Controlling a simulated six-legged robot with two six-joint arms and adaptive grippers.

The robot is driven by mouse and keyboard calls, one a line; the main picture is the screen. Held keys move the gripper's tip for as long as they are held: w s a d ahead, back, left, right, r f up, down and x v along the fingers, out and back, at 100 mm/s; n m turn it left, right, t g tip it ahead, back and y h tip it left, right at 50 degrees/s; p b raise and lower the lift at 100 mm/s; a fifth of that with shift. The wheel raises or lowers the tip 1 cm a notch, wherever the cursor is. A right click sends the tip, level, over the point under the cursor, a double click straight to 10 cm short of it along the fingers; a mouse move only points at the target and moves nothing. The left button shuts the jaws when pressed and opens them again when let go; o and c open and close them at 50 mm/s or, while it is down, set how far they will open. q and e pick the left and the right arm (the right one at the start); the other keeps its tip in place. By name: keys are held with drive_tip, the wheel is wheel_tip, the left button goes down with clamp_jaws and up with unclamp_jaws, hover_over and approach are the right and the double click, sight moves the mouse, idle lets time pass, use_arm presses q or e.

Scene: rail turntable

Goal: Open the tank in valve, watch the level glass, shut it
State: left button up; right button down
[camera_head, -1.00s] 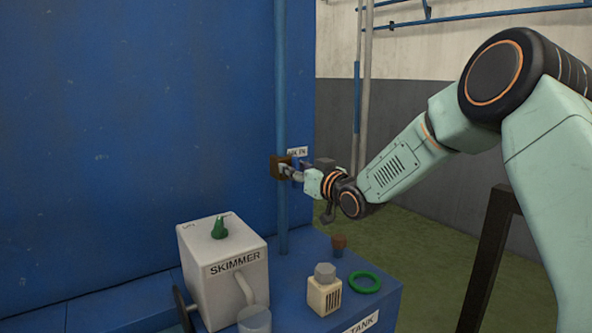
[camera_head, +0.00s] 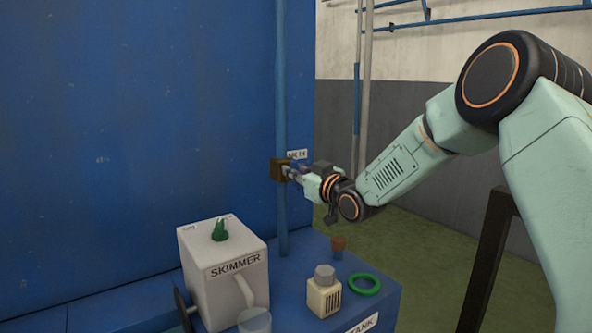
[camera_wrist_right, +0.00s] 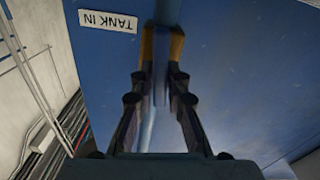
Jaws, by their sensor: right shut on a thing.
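The tank in valve shows as a brown block (camera_head: 277,169) on the upright blue pipe (camera_head: 281,80), beside a white label (camera_head: 297,154) that is partly readable. In the right wrist view the label (camera_wrist_right: 108,21) reads TANK IN. My right gripper (camera_head: 291,174) is at the valve, coming in from the right, and is shut on its handle. I cannot make out a level glass. My left gripper is not in view.
A white SKIMMER box (camera_head: 222,283) with a green knob (camera_head: 219,231) stands on the blue bench. A clear cup (camera_head: 255,320), a small beige canister (camera_head: 323,297), a green ring (camera_head: 364,284) and a brown cup (camera_head: 338,243) are nearby. A large blue wall (camera_head: 130,130) rises behind.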

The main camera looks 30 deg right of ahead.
drive_tip(key=n, duration=0.3)
drive_tip(key=shift+a+n, duration=0.15)
drive_tip(key=shift+n, duration=0.15)
drive_tip(key=c, duration=1.4)
unclamp_jaws()
drive_tip(key=shift+s, duration=0.15)
drive_tip(key=s, duration=0.4)
drive_tip(key=s+d, duration=0.1)
drive_tip(key=s, duration=0.6)
drive_tip(key=shift+s+d, duration=0.3)
drive_tip(key=shift+f, duration=0.1)
